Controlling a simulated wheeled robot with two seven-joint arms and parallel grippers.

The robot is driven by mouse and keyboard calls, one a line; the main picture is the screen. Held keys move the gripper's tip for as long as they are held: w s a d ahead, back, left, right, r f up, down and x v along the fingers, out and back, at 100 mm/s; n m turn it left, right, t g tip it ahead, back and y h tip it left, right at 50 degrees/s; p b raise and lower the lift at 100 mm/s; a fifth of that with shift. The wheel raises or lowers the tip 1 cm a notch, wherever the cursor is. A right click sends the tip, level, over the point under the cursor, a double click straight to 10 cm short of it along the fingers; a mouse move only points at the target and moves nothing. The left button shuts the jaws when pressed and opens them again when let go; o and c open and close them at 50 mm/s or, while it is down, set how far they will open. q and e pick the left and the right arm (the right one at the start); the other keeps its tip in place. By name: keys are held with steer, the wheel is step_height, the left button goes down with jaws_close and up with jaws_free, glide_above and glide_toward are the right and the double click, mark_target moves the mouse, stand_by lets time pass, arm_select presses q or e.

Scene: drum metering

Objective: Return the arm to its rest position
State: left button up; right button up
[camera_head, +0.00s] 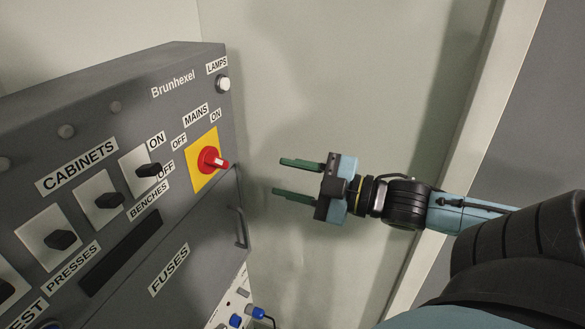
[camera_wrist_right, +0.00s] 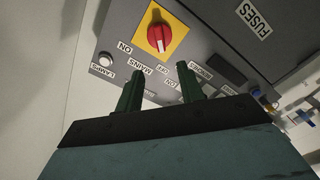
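My right gripper (camera_head: 283,177) is open and empty, with its two green fingers apart and pointing left at the panel. It is to the right of the red rotary mains switch (camera_head: 211,160) on its yellow plate (camera_head: 203,174), with a gap between them. In the right wrist view the open fingers (camera_wrist_right: 160,82) show in front of the panel, and the red switch (camera_wrist_right: 159,38) is above them. My right arm (camera_head: 400,203) comes in from the right. My left gripper is not in view.
The grey Brunhexel panel (camera_head: 190,75) fills the left, with several black cabinet switches (camera_head: 110,201), a lamp button (camera_head: 223,84) and a handle (camera_head: 240,228). Blue plugs (camera_head: 257,312) and sockets are below. A pale wall (camera_head: 330,80) is behind my gripper; a light post (camera_head: 478,130) stands at the right.

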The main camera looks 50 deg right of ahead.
stand_by(0.5)
steer(key=d+f+m+g+h+b, duration=0.1)
steer(key=d+f+m+h+b, duration=0.2)
steer(key=d+f, duration=0.55)
steer(key=d+f+m+h, duration=0.35)
steer(key=d+f, duration=0.25)
steer(key=f, duration=0.5)
steer(key=s+d+f+m+g+h+b, duration=0.1)
steer(key=s+f+m+g+h+b, duration=0.2)
steer(key=f, duration=0.9)
steer(key=s+d+f+m+g+h, duration=0.15)
steer(key=s+f, duration=0.35)
steer(key=f, duration=0.7)
steer(key=s+a+f+g+y+b, duration=0.1)
steer(key=s+a+f+g, duration=0.2)
steer(key=f, duration=0.4)
steer(key=s+a+f+m+g+b, duration=0.1)
steer(key=s+a+f, duration=0.25)
steer(key=f, duration=0.35)
steer(key=s+a+f+g+y+b, duration=0.1)
steer(key=s+a+f, duration=0.25)
steer(key=f, duration=0.35)
steer(key=s+a+f+g+y+b, duration=0.2)
steer(key=s+a+f+g, duration=0.3)
steer(key=s+a+f, duration=0.7)
steer(key=s+a+b, duration=0.1)
steer(key=a, duration=0.3)
steer(key=shift+a+f+n, duration=0.15)
steer(key=shift+f+n, duration=0.15)
steer(key=shift+f, duration=0.05)
